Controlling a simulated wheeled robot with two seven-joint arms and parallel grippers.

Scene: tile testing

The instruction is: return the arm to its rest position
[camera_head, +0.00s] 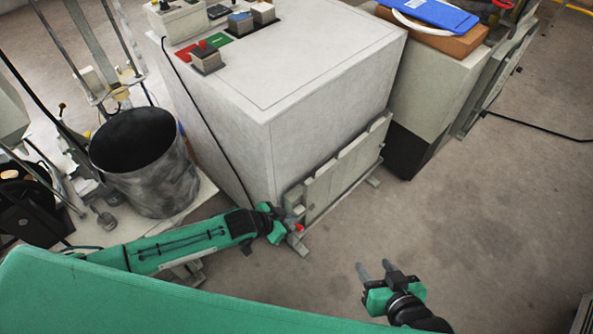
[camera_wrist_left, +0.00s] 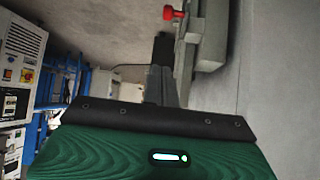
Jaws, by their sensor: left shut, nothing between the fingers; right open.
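My left arm reaches in from the left in the head view, its green gripper (camera_head: 294,240) low beside the front corner of the white block-shaped bench. The left wrist view shows its dark fingers (camera_wrist_left: 162,75) close together with nothing between them. A red knob (camera_wrist_left: 172,13) is beyond the fingertips on a grey panel; it also shows beside the gripper in the head view (camera_head: 299,227). Whether the gripper touches the panel cannot be told. My right gripper (camera_head: 375,269) is at the lower middle right, open and empty above the floor.
The white bench (camera_head: 330,75) fills the upper middle, with small blocks (camera_head: 207,57) on top. A grey slatted panel (camera_head: 345,170) leans at its side. A dark bucket (camera_head: 150,175) stands behind my left arm.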

